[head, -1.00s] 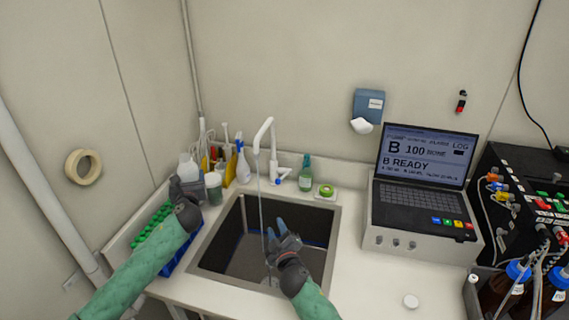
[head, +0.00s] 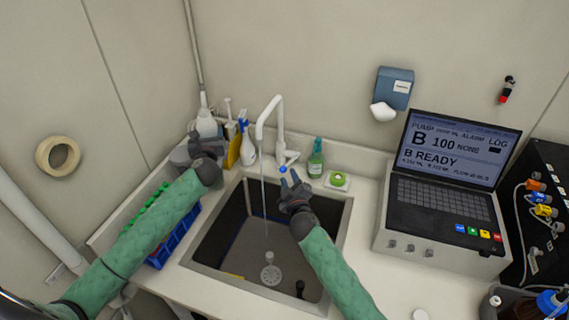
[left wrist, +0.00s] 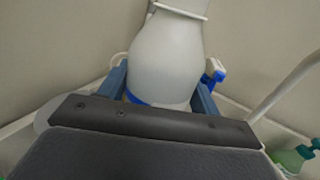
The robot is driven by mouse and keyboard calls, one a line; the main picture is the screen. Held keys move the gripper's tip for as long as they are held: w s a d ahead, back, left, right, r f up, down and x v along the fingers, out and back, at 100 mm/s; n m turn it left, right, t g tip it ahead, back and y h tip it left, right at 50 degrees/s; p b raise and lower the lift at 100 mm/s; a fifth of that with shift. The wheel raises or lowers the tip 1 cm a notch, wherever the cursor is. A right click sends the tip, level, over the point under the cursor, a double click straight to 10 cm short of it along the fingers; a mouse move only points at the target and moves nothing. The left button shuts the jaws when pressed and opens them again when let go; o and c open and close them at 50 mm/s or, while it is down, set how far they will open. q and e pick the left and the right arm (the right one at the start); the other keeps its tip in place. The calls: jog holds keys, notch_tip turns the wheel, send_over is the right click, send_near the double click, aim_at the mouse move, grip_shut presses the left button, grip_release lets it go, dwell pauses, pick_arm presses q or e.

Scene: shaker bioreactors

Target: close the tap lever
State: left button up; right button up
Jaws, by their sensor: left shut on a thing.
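The white tap (head: 278,130) stands at the back edge of the sink (head: 213,265), and a thin stream of water falls from its spout. Its lever (head: 290,161), with a blue end, sticks out low on the tap's right side. My right gripper (head: 291,177) is open and empty just below the lever; whether it touches the lever cannot be told. My left gripper (head: 204,143) is at the back left of the sink. In the left wrist view its blue fingers (left wrist: 160,98) are shut on a white bottle (left wrist: 167,58).
A spray bottle (head: 247,146) stands left of the tap, a green bottle (head: 315,160) and green tape roll (head: 338,180) to its right. A blue rack (head: 180,238) with green-capped tubes lies left of the sink. A laptop-like unit (head: 440,205) stands at right.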

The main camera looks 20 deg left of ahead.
aim_at(291, 162)
jog(key=x, duration=0.5)
jog(key=shift+w+a+f, duration=0.15)
jog(key=shift+w, duration=0.25)
jog(key=shift+b+x, duration=0.45)
jog(key=shift+x, duration=0.65)
grip_shut()
